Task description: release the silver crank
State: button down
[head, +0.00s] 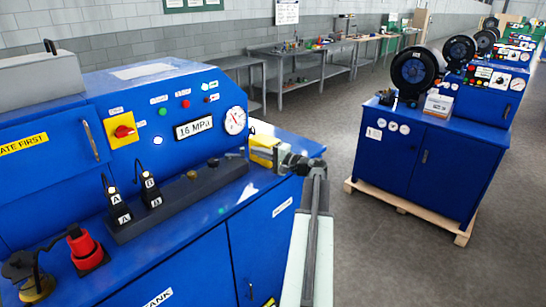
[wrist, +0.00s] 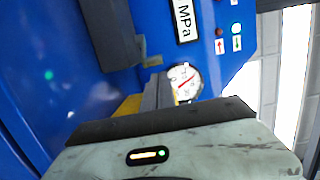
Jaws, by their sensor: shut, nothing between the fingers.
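The silver crank looks to be the small grey metal piece (head: 235,154) at the right end of the black block on the blue machine. It also shows as a small piece (wrist: 152,61) at the block's end in the wrist view. My gripper (head: 254,155) is just right of it in the head view, pointing left. In the wrist view the grey fingers (wrist: 157,80) are together, with nothing seen between them and a small gap to the metal piece. The crank's full shape is too small to make out.
The black block (head: 180,203) carries two black levers marked A and B and two knobs. A red knob (head: 83,245) stands at front left. A gauge (head: 235,120) is on the panel above. Open floor separates another blue cabinet (head: 425,165).

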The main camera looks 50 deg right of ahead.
jog(key=shift+w+a, duration=0.15)
jog(key=shift+w, duration=0.85)
jog(key=shift+w+a, duration=0.1)
jog(key=shift+w, duration=0.85)
